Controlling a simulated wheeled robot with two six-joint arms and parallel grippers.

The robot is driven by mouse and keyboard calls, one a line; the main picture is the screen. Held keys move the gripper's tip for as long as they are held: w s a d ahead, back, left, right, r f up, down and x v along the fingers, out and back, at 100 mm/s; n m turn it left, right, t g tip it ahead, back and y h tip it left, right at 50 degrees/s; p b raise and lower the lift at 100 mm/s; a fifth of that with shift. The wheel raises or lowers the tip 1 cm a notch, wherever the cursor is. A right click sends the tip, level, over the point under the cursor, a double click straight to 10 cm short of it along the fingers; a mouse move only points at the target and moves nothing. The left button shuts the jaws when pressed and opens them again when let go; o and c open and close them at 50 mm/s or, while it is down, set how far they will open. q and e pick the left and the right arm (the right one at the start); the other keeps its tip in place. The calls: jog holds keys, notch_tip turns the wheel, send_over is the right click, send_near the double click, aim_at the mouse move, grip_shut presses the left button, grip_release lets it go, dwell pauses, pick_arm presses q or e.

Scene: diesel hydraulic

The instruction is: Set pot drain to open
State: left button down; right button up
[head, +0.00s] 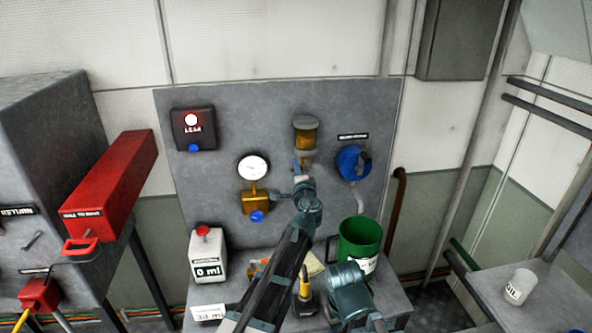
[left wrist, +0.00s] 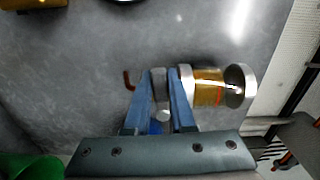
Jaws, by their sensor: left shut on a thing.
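The pot (head: 306,133) is an amber bowl with grey metal ends, fixed to the grey panel. It also shows in the left wrist view (left wrist: 209,88), lying sideways in that picture. My left gripper (head: 302,170) is just below the pot. In the left wrist view its blue fingers (left wrist: 165,95) are shut on the pot drain (left wrist: 160,90), a small grey part at the pot's lower end. The fingers cover most of the drain, so its setting cannot be read. My right gripper's fingers do not show.
A pressure gauge (head: 253,168) and brass block (head: 255,203) are left of the pot; a blue round device (head: 352,162) is right of it. Below stand a white container (head: 207,256) and a green bucket (head: 360,238). A lit indicator box (head: 194,128) is at upper left.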

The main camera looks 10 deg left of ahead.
pick_arm(q)
jog(key=f+n, duration=0.1)
jog(key=n, duration=0.1)
jog(key=n+b, duration=0.1)
jog(key=n, duration=0.1)
jog(key=shift+d+f, duration=0.2)
jog(key=shift+f, duration=0.15)
jog(key=shift+w+d+f+n+b, duration=0.15)
jog(key=shift+d+f+n+b, duration=0.3)
jog(key=shift+n, duration=1.4)
jog(key=shift+w+d+f+n+b, duration=0.25)
jog(key=shift+d+n+b, duration=0.3)
jog(key=shift+n, duration=1.35)
jog(key=shift+w+d+f+n+b, duration=0.1)
jog(key=shift+d+f+n+b, duration=0.4)
jog(key=shift+n, duration=1.35)
jog(key=shift+r, duration=0.1)
jog(key=c, duration=0.8)
grip_release()
jog(key=shift+o, duration=0.2)
